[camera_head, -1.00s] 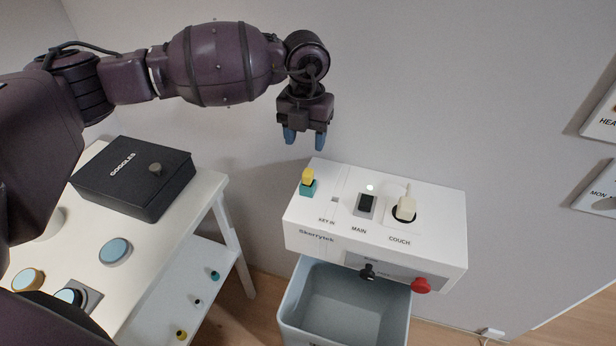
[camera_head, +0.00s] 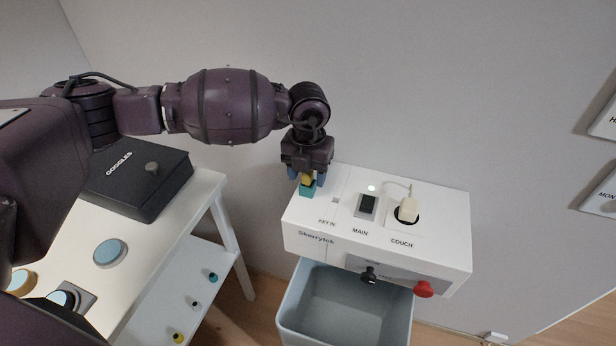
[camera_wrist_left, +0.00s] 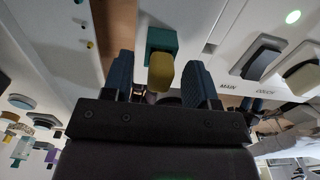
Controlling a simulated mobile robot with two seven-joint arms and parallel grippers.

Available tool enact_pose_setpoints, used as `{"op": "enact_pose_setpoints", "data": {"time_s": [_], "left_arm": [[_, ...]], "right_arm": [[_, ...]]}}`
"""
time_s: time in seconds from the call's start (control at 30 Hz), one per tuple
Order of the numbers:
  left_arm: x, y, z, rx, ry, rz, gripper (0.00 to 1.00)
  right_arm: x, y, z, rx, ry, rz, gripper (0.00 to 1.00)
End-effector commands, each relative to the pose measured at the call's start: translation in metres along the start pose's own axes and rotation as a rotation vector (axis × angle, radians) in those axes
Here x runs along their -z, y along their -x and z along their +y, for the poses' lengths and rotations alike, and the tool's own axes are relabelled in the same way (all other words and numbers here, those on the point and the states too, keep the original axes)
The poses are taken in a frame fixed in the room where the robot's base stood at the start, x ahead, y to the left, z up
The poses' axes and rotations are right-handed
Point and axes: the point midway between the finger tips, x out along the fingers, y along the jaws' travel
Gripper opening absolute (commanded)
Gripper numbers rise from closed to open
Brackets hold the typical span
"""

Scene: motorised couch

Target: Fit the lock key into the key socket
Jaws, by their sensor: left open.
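The lock key, with a yellow top (camera_head: 307,179) and a teal block (camera_head: 307,190) below it, stands at the left rear corner of the white control box (camera_head: 262,236). My left gripper (camera_head: 306,176) is open above that corner, its blue fingers on either side of the yellow part. In the left wrist view the yellow part (camera_wrist_left: 160,73) lies between the two fingers (camera_wrist_left: 161,82), with visible gaps. A small square mark (camera_head: 335,200) above the "KEY IN" label appears to be the key socket; its depth cannot be told.
The box also carries a MAIN switch (camera_head: 367,205), a COUCH plug (camera_head: 408,209), and black (camera_head: 369,275) and red (camera_head: 424,289) knobs. A grey bin (camera_head: 345,305) stands below. The white table (camera_head: 205,190) with a goggles case (camera_head: 150,195) is at left. The wall is close behind.

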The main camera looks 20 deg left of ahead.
Motion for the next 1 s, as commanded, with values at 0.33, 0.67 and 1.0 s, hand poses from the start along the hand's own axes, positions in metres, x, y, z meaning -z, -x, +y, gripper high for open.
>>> {"op": "enact_pose_setpoints", "data": {"time_s": [0.33, 0.67, 1.0], "left_arm": [[0.0, 0.001, 0.0, 0.0, 0.0, -0.001, 0.12], [0.0, 0.003, 0.0, 0.0, 0.0, -0.002, 0.0], [0.003, 0.046, 0.0, 0.0, -0.001, -0.007, 0.0]], "right_arm": [[0.001, 0.001, 0.002, 0.001, 0.01, 0.003, 0.43], [0.002, 0.001, 0.001, 0.0, 0.002, 0.006, 0.43], [0.013, 0.004, 0.0, -0.004, -0.008, 0.025, 0.43]]}}
